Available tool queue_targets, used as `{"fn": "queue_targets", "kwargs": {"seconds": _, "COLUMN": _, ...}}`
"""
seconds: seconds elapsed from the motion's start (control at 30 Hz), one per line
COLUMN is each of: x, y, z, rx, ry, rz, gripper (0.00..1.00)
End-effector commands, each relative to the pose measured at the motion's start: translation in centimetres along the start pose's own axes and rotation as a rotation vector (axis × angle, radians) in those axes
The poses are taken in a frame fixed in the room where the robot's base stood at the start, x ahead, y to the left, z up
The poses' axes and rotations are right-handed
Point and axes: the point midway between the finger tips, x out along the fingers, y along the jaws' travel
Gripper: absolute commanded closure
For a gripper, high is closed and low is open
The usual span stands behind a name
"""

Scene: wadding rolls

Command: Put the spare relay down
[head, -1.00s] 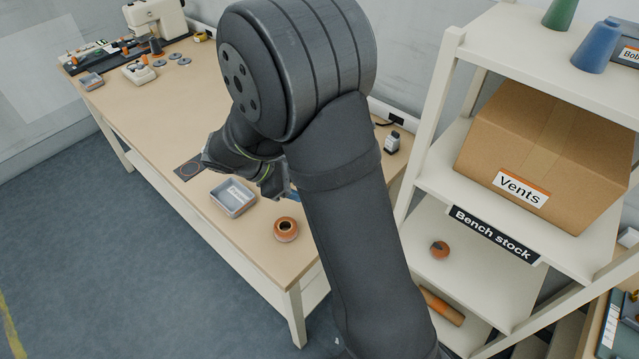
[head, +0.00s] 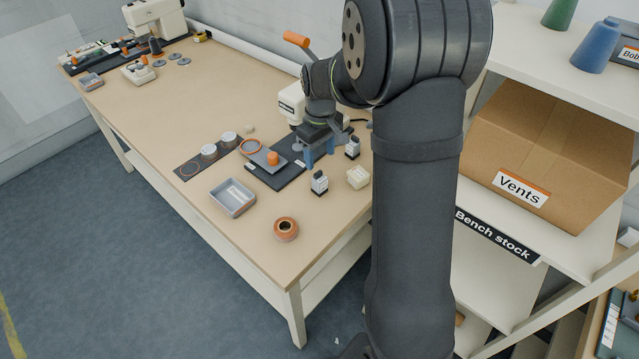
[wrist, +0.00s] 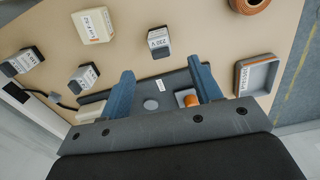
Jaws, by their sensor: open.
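Several dark relay-like blocks with pale label faces stand on the bench; I cannot tell which is the spare. One marked "230 V" stands upright (head: 319,183) and also shows in the wrist view (wrist: 158,43). A second stands behind it (head: 352,148), also in the wrist view (wrist: 83,78). A third shows only in the wrist view (wrist: 24,62), near a black cable. My gripper (head: 320,152) is open, its blue fingers pointing down over the dark base of a bench device. In the wrist view nothing is between the fingers (wrist: 163,88).
A dark device base (head: 268,177) carries an orange knob (head: 272,158). A cream block (head: 358,178) stands right of the "230 V" block. A grey tray (head: 232,198) and a brown ring-shaped roll (head: 286,229) sit nearer the front edge.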

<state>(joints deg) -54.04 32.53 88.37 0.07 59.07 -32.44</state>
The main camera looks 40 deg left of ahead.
Motion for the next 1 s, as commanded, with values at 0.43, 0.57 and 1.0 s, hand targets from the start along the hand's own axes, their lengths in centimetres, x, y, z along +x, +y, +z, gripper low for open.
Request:
{"fn": "queue_targets", "kwargs": {"seconds": 0.43, "x": 5.8, "y": 0.0, "z": 0.0, "rx": -0.002, "ry": -0.001, "rz": 0.000, "gripper": 0.42}}
{"fn": "queue_targets", "kwargs": {"seconds": 0.57, "x": 7.5, "y": 0.0, "z": -0.2, "rx": -0.002, "ry": -0.004, "rz": -0.001, "gripper": 0.42}}
{"fn": "queue_targets", "kwargs": {"seconds": 1.0, "x": 10.7, "y": 0.1, "z": -0.3, "rx": -0.003, "ry": 0.001, "rz": 0.002, "gripper": 0.42}}
